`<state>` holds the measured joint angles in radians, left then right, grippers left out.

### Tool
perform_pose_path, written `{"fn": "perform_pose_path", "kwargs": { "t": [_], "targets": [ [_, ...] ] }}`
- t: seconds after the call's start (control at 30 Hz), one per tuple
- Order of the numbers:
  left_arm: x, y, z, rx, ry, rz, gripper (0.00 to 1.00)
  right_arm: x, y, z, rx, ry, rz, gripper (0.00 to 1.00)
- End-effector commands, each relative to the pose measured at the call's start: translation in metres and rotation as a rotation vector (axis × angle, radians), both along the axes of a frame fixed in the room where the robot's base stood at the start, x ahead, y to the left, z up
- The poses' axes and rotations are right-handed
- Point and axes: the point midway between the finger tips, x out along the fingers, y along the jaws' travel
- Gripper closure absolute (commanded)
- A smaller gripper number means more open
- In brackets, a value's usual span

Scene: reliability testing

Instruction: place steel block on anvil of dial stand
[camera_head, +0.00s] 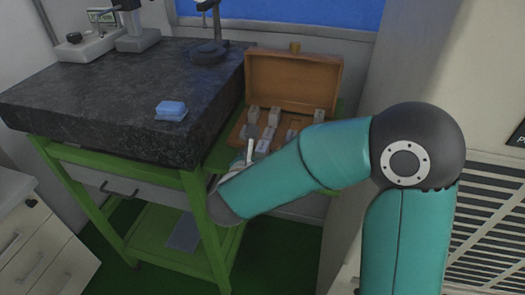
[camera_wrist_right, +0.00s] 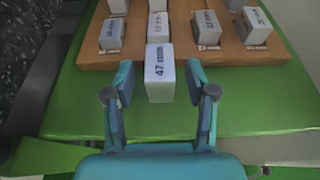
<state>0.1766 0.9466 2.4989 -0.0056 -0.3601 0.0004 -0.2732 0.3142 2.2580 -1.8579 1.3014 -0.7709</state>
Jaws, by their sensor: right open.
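A steel block marked 47 mm (camera_wrist_right: 159,75) is between the two spread fingers of my right gripper (camera_wrist_right: 158,88) in the right wrist view, with gaps on both sides. The right gripper is open and not closed on it. In the head view my right gripper (camera_head: 250,147) is at the near side of the wooden block case (camera_head: 294,80), partly hidden by my own arm. A dark stand with a round base (camera_head: 208,52) is at the back of the granite plate; its top is cut off. I cannot tell whether it is the dial stand. My left gripper is not in view.
Other marked blocks (camera_wrist_right: 207,29) sit in the case behind the 47 mm block. The case rests on a green bench (camera_wrist_right: 240,112).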

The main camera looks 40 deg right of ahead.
Motion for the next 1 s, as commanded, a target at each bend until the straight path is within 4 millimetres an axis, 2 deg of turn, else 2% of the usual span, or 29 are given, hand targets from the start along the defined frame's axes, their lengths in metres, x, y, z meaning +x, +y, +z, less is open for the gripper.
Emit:
{"fn": "perform_pose_path", "kwargs": {
  "t": [0.1, 0.37, 0.47, 0.7, 0.73, 1.0],
  "targets": [
    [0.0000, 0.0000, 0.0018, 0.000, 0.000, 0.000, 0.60, 0.0076, -0.0095, -0.0040, 0.001, 0.001, -0.001, 0.44],
    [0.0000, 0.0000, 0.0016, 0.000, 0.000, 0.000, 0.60, 0.0100, -0.0111, -0.0054, 0.001, -0.001, 0.001, 0.44],
    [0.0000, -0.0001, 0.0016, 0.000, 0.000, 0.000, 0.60, 0.0100, -0.0110, -0.0053, 0.001, -0.001, 0.001, 0.57],
    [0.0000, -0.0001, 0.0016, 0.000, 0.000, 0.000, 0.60, 0.0100, -0.0106, -0.0053, 0.000, -0.001, 0.002, 0.97],
    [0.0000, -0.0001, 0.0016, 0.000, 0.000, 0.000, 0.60, 0.0100, -0.0107, -0.0052, 0.000, -0.001, 0.002, 1.00],
    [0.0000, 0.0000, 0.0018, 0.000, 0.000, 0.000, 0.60, 0.0103, -0.0106, -0.0041, -0.001, -0.003, 0.002, 1.00]
  ]
}}
